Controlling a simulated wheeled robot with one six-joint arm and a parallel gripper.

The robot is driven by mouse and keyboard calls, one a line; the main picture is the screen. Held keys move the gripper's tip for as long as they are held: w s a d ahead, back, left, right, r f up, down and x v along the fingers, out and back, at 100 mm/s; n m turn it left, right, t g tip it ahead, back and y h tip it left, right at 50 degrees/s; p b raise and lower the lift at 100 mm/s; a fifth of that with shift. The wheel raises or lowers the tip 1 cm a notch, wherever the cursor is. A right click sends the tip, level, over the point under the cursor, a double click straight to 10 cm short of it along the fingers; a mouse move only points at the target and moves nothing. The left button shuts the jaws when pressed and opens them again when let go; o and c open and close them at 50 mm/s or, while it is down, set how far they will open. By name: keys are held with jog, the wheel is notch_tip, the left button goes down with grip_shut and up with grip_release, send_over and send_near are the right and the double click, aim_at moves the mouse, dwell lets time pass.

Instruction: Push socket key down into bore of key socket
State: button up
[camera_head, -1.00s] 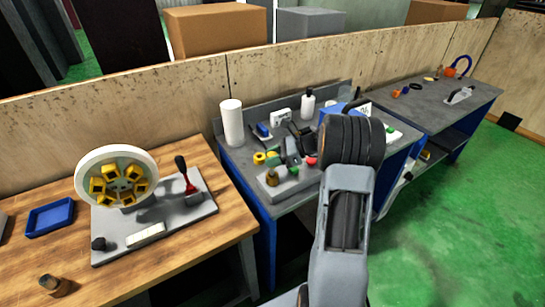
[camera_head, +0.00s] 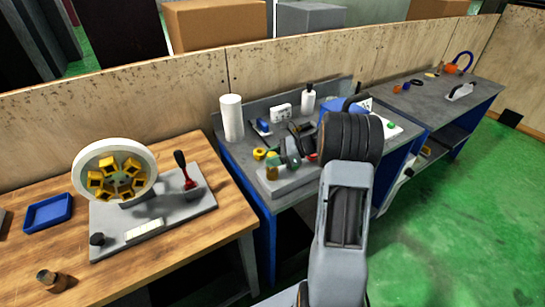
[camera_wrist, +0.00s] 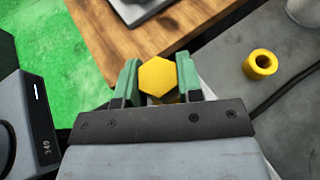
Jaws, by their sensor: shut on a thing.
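My gripper (camera_wrist: 158,80) has green fingers shut on a yellow hexagonal piece, which I take for the socket key (camera_wrist: 158,75). In the wrist view I see its flat hexagonal top between the fingers, and a little yellow shows under it. The gripper hides whatever lies below. In the head view the gripper (camera_head: 290,161) is small and partly hidden by my arm, over the grey block on the middle bench. A brass-coloured cylinder (camera_head: 271,173), possibly the key socket, stands at the block's left end. Whether the key is inside a bore I cannot tell.
A yellow hollow ring (camera_wrist: 262,64) lies on the grey bench, clear of the fingers. A dark cable crosses nearby. A white cylinder (camera_head: 232,118) stands at the back of the bench. The wooden table (camera_head: 190,250) with a fixture is at left.

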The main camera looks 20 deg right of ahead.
jog(key=shift+f, duration=0.45)
jog(key=o, duration=1)
jog(key=shift+o, duration=0.2)
jog(key=shift+d, duration=0.1)
jog(key=b+v, duration=0.1)
jog(key=v, duration=1.2)
jog(key=shift+s+d+r+b, duration=0.2)
jog(key=shift+s+b, duration=0.05)
jog(key=shift+b, duration=0.1)
